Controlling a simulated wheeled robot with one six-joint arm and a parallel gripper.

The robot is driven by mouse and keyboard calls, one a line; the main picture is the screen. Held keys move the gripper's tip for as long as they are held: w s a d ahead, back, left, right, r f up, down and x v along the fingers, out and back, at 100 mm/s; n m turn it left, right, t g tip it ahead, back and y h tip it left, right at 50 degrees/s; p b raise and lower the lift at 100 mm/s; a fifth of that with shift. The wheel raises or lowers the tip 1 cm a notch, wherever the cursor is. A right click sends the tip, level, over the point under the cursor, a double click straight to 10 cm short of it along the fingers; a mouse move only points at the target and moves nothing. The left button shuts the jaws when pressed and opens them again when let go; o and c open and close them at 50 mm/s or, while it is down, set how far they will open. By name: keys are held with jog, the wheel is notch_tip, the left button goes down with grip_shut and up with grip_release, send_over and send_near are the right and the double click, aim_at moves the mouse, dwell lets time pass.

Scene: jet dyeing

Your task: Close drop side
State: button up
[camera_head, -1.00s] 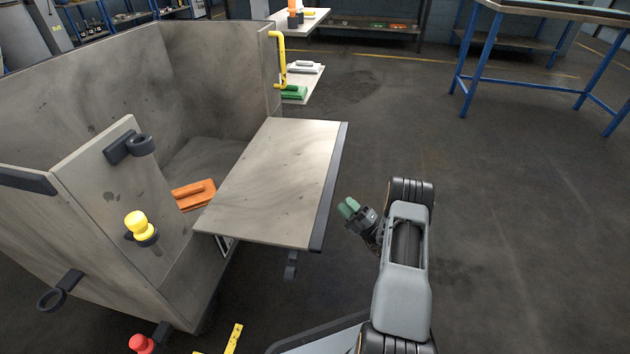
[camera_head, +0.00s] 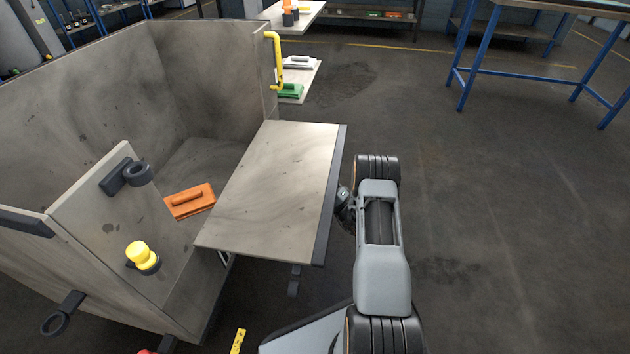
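The drop side (camera_head: 275,190) of the grey cart (camera_head: 95,90) is a flat grey panel with a dark outer edge. It is folded down and juts out roughly level from the open side of the cart. My gripper (camera_head: 343,208) is at the panel's dark outer edge, near its middle. Its fingers are hidden by the panel, so I cannot see whether they are open or touch it. A yellow knob (camera_head: 141,254) sits on the near end post, and a yellow bent handle (camera_head: 275,62) is on the far post.
An orange block with a handle (camera_head: 189,202) lies inside the cart. A low board with green (camera_head: 291,91) and white tools stands behind the cart. A blue-legged table (camera_head: 530,75) is at the back right. The floor to the right is clear.

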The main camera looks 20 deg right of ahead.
jog(key=shift+w, duration=0.1)
grip_shut()
dwell(0.3)
jog(key=shift+r, duration=0.1)
